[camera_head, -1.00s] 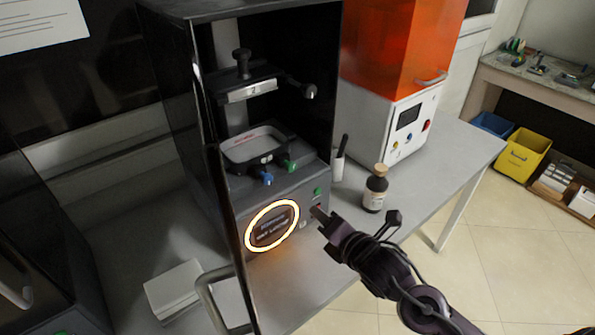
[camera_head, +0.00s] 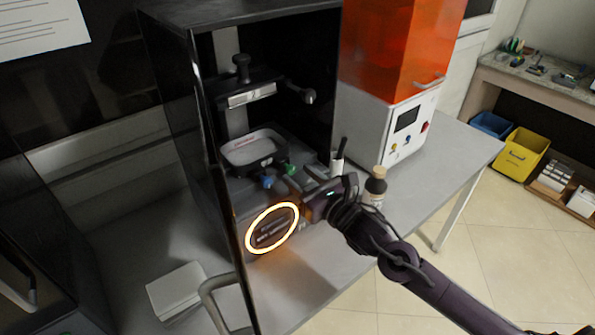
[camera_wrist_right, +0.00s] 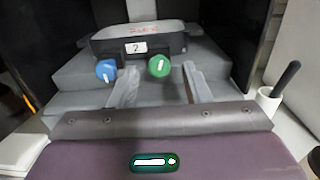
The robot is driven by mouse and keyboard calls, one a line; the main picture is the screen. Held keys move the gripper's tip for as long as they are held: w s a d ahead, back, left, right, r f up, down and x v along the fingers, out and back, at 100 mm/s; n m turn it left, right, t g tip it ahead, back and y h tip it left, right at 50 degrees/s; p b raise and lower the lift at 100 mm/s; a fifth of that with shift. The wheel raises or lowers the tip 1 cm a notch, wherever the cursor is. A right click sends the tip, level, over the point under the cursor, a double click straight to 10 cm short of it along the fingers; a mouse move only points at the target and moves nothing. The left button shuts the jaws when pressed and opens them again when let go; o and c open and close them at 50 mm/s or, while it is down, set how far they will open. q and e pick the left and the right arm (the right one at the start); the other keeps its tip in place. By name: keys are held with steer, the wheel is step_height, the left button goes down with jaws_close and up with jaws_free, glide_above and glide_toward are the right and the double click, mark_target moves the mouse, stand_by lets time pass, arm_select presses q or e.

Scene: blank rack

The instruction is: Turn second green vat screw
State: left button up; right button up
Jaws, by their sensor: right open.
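The green vat screw (camera_wrist_right: 159,67) is a round knob with a white mark, on the front right of the vat (camera_wrist_right: 140,38). It shows small in the head view (camera_head: 289,170). A blue screw (camera_wrist_right: 106,70), also with a white mark, sits to its left; the head view shows it too (camera_head: 267,182). My right gripper (camera_wrist_right: 160,80) is open and empty. In the wrist view its two fingers point toward the vat, with the green screw ahead between them, apparently not touched. In the head view my right gripper (camera_head: 308,190) is at the printer's front right. My left gripper is not in view.
The orange-covered machine (camera_head: 390,110) stands to the right. The printer's open door (camera_head: 225,290) is at the front left.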

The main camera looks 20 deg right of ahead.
steer(key=shift+x, duration=0.8)
steer(key=shift+a, duration=0.1)
steer(key=c, duration=0.9)
steer(key=shift+c, duration=0.2)
